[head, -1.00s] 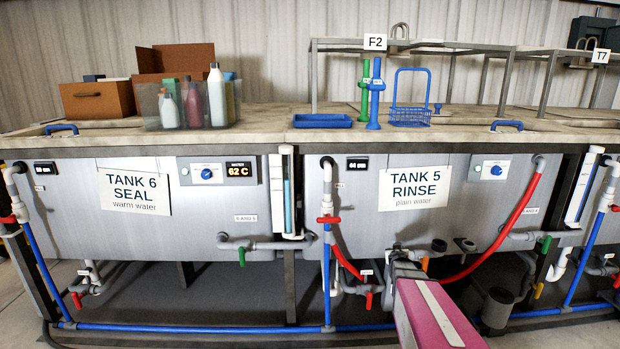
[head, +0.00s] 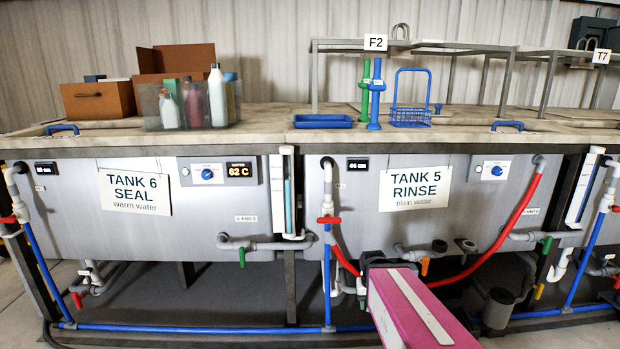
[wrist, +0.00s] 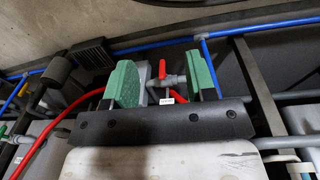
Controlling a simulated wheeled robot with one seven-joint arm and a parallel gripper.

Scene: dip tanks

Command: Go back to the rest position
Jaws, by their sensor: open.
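My gripper shows in the wrist view (wrist: 168,88) with its two green fingers spread apart and nothing held between them. Behind the gap, some way off, is a red-handled valve (wrist: 163,70) on a grey pipe. In the head view my magenta arm link reaches in from the bottom, in front of the lower pipes below Tank 5 (head: 340,205); the fingers themselves are hidden there.
Tank 6 (head: 75,200) stands to the left. A red hose (head: 500,243) curves beside my arm, and a blue pipe (head: 190,327) runs low along the front. Bottles in a clear bin (head: 152,115), a blue tray (head: 322,121) and a wire basket (head: 410,117) stand on the bench top.

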